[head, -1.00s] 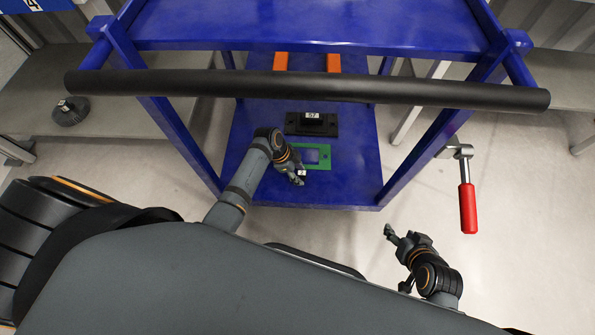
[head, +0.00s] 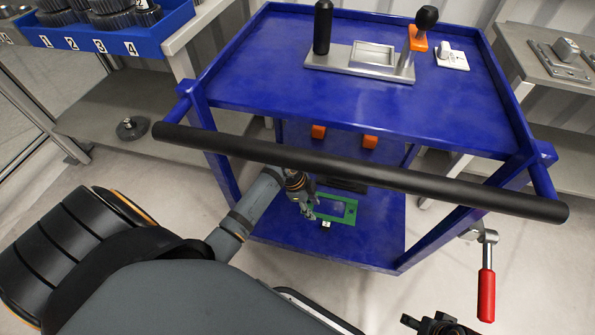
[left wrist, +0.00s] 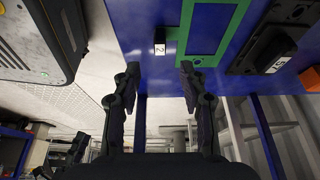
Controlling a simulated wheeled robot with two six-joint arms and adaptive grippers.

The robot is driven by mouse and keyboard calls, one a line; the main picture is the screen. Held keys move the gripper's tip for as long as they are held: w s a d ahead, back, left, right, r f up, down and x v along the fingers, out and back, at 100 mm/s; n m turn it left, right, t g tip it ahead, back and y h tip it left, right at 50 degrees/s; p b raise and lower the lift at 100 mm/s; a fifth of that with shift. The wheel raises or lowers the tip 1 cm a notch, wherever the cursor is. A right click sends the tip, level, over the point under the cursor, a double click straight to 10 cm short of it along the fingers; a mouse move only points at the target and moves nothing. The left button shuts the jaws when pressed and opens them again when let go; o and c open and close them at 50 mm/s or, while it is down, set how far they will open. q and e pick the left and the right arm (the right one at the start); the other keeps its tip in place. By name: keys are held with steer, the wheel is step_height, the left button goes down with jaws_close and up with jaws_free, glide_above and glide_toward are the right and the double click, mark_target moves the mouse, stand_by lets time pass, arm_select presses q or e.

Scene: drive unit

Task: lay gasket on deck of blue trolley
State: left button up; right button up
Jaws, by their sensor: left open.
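The gasket (head: 351,211) is a flat green rectangular frame lying on the lower deck of the blue trolley (head: 385,240), near its front edge. It also shows at the top of the left wrist view (left wrist: 185,32). My left gripper (head: 308,210) is at the gasket's left end, and partly covers that end in the head view. In the left wrist view my left gripper (left wrist: 160,68) has its fingers apart with nothing between them, and the gasket lies beyond the fingertips. My right gripper (head: 436,323) is cut off at the bottom edge, so its fingers cannot be judged.
A small block marked 2 (left wrist: 160,48) is beside the gasket. A black part (left wrist: 262,50) marked 57 lies behind it on the deck. The black handle bar (head: 350,172) crosses above. A red-handled lever (head: 486,293) hangs at the right. The upper deck carries a grey fixture (head: 345,62).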

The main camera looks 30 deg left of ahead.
arm_select(q)
steer(key=s+a+r+n+t+y, duration=0.1)
steer(key=s+a+n+y, duration=0.2)
steer(key=s+n, duration=1.1)
steer(key=shift+s+r+y, duration=0.15)
steer(key=shift+s+y, duration=0.15)
steer(key=shift+s, duration=0.9)
steer(key=shift+p, duration=0.5)
steer(key=s+a+f+p, duration=0.2)
steer(key=s+p, duration=0.7)
steer(key=p, duration=0.5)
steer(key=s+a+f+g+y+p, duration=0.1)
steer(key=s+a+p, duration=0.3)
steer(key=s+p, duration=0.4)
steer(key=f+p, duration=0.1)
steer(key=p, duration=0.5)
steer(key=shift+s+a+p, duration=0.3)
steer(key=shift+s+a, duration=0.05)
steer(key=shift+s, duration=0.05)
arm_select(e)
steer(key=s+d+f, duration=0.2)
steer(key=s+d, duration=0.1)
steer(key=s, duration=0.6)
steer(key=s+d+f+g+h, duration=0.1)
steer(key=s+d, duration=0.2)
steer(key=s, duration=0.5)
steer(key=shift+s+d+f, duration=0.35)
steer(key=shift+s+f, duration=0.05)
